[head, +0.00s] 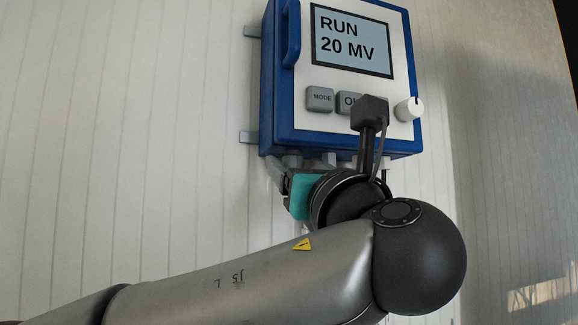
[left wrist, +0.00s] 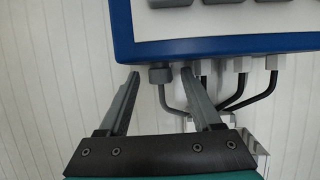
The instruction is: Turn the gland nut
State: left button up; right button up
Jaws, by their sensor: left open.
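In the left wrist view my left gripper (left wrist: 160,80) is open, with one fingertip on each side of this nut. The nut is closer to the right finger; the left finger stands clear of it. I cannot tell whether the right finger touches it. In the head view my left gripper (head: 287,182) is below the box, its fingers mostly hidden by my wrist. My right gripper is in neither view.
Other, lighter glands (left wrist: 242,65) with black cables hang in a row to the right of the nut. A ribbed pale wall (head: 130,130) stands behind.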

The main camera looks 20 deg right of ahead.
pick_arm(q)
jog(key=shift+r, duration=0.1)
jog(key=shift+c, duration=0.3)
grip_shut()
dwell(0.4)
